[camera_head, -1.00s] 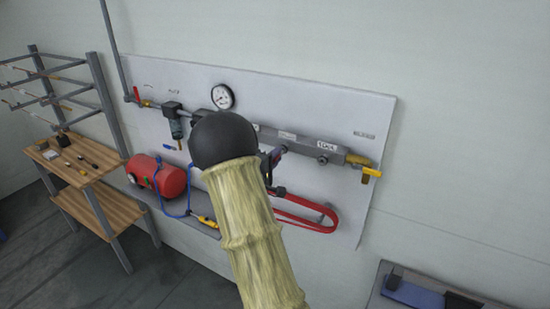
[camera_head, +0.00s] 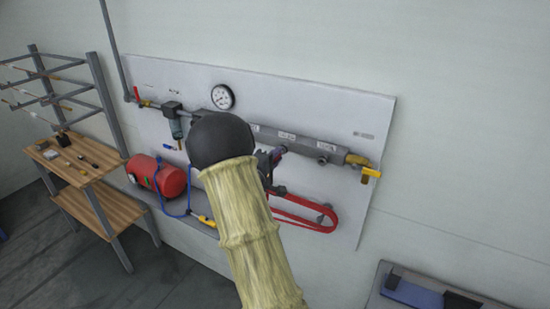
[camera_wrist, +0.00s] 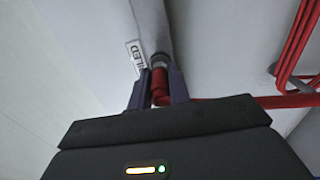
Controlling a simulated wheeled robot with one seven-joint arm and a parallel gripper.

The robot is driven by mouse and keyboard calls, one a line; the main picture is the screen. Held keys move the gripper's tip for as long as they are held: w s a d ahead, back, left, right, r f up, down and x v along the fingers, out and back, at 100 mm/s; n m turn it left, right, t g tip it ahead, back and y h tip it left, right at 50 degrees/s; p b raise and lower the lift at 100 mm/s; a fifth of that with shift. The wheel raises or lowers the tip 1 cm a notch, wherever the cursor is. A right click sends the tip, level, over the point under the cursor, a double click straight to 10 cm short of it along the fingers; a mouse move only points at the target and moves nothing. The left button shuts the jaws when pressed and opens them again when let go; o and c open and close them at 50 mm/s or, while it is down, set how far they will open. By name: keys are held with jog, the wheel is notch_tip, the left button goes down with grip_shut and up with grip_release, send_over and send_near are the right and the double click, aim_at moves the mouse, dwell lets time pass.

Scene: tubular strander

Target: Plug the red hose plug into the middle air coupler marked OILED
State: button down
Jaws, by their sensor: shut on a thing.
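My gripper (camera_wrist: 159,88) is shut on the red hose plug (camera_wrist: 158,90), which stands between its dark fingers in the wrist view. The plug's front end is at the mouth of the grey OILED coupler (camera_wrist: 158,61). They look in line and touching or nearly so; I cannot tell whether the plug is seated. A white label ending in "LED" (camera_wrist: 136,57) is left of the coupler. In the head view my gripper (camera_head: 271,163) is mostly hidden behind my arm, just below the manifold's middle label (camera_head: 287,135). The red hose (camera_wrist: 245,100) runs right from the plug.
The manifold (camera_head: 305,147) crosses a pale wall panel (camera_head: 370,120), with a yellow valve handle (camera_head: 371,172) at its right end. The red hose loop (camera_head: 305,226) hangs below. A red tank (camera_head: 168,180) and a pressure gauge (camera_head: 222,97) are to the left.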

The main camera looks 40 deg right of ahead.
jog(key=shift+w+d, duration=0.1)
jog(key=shift+d, duration=0.2)
jog(key=c, duration=1.2)
grip_release()
jog(key=shift+c, duration=0.2)
jog(key=b+v, duration=0.5)
jog(key=v, duration=1.2)
jog(key=shift+a, duration=0.2)
